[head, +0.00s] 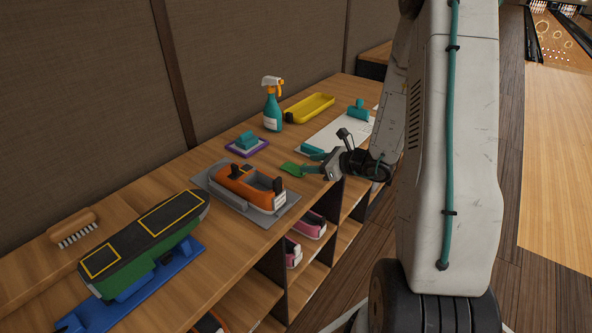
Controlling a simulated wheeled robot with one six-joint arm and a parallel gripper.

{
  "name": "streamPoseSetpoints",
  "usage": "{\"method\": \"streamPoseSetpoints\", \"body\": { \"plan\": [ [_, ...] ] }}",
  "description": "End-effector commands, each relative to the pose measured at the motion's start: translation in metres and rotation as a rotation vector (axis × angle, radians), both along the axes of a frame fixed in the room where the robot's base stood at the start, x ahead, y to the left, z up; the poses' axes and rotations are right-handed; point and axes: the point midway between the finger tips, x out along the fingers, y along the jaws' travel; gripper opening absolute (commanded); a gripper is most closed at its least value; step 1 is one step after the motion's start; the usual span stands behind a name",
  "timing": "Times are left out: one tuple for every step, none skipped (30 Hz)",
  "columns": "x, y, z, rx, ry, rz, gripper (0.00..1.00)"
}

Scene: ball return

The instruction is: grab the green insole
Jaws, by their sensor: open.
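A small, flat, bright green piece, which looks like the green insole (291,168), lies on the wooden counter in the head view, near its front edge. My gripper (312,163) reaches in from the right, low over the counter, with its teal-tipped fingers pointing left toward the insole. The jaws are open. The fingertips are right beside the insole's right end, and part of that end may be hidden by them. I cannot tell whether they touch it.
An orange shoe-shaped item on a grey mat (215,186) stands left of the insole.

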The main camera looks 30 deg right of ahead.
Motion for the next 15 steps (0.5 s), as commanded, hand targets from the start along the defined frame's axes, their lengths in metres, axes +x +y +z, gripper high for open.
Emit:
{"method": "streamPoseSetpoints", "body": {
  "plan": [
    [-0.001,-0.011,-0.011,0.021,0.014,-0.046,0.47],
    [-0.001,-0.015,-0.015,0.030,0.020,-0.068,0.47],
    [-0.001,-0.020,-0.019,0.039,0.024,-0.089,0.47],
    [0.000,-0.021,-0.021,0.043,0.027,-0.100,0.47],
    [0.002,-0.022,-0.023,0.045,0.028,-0.106,0.47],
    [0.005,-0.022,-0.025,0.047,0.029,-0.111,0.47],
    [0.008,-0.021,-0.027,0.048,0.029,-0.112,0.47],
    [0.011,-0.020,-0.028,0.049,0.030,-0.111,0.47],
    [0.015,-0.018,-0.030,0.049,0.030,-0.111,0.47],
    [0.018,-0.017,-0.031,0.048,0.029,-0.110,0.47],
    [0.021,-0.016,-0.031,0.048,0.029,-0.110,0.47],
    [0.024,-0.015,-0.032,0.047,0.029,-0.110,0.47],
    [0.025,-0.014,-0.033,0.046,0.028,-0.110,0.47],
    [0.027,-0.013,-0.033,0.046,0.028,-0.110,0.47],
    [0.031,-0.011,-0.034,0.046,0.029,-0.109,0.47]
  ]
}}
